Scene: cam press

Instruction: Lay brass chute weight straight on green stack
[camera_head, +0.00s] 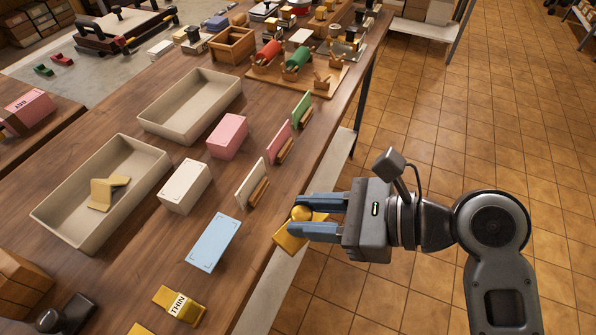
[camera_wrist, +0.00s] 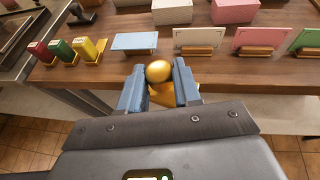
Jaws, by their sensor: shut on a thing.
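My gripper (camera_head: 316,216) is shut on a brass weight (camera_head: 290,242) with a round knob. It holds the weight at the near edge of the bench, apparently above the bench's edge. In the wrist view the round brass knob (camera_wrist: 159,71) sits between the blue fingertips (camera_wrist: 158,84), and the weight's lower part is mostly hidden. I cannot make out a green stack for certain. A green card (camera_head: 302,110) stands upright in a wooden holder, and it also shows at the right of the wrist view (camera_wrist: 310,40).
White (camera_head: 251,184) and pink (camera_head: 278,142) cards stand near the edge. Beige trays (camera_head: 150,150) lie behind. A yellow THIN block (camera_head: 180,305) is nearer.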

